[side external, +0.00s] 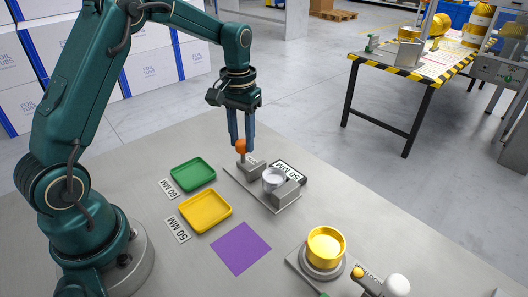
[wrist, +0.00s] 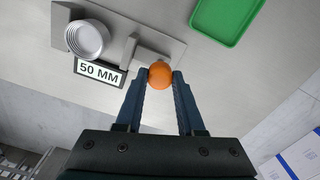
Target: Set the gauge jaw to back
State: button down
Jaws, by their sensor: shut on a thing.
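My gripper (side external: 242,150) points straight down and is shut on the orange knob (side external: 240,146) of the gauge jaw (side external: 251,168). In the wrist view, the orange knob (wrist: 160,74) sits between both fingertips. The gauge (side external: 284,203) is a grey plate with a fixed block (side external: 287,193) at its near right end and the jaw at its far left end. A "50 MM" sign (wrist: 101,71) stands beside the gauge.
A green tray (side external: 193,174) and a yellow tray (side external: 205,211) lie left of the gauge, with size labels beside them. A purple square (side external: 240,248) lies flat in front. A press with a gold cup (side external: 326,245) stands at the near right. Bare table separates these.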

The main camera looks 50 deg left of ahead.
jog(key=shift+a, duration=0.65)
jog(key=c, duration=0.5)
grip_release()
jog(key=shift+r, duration=2.65)
jog(key=shift+d, duration=0.1)
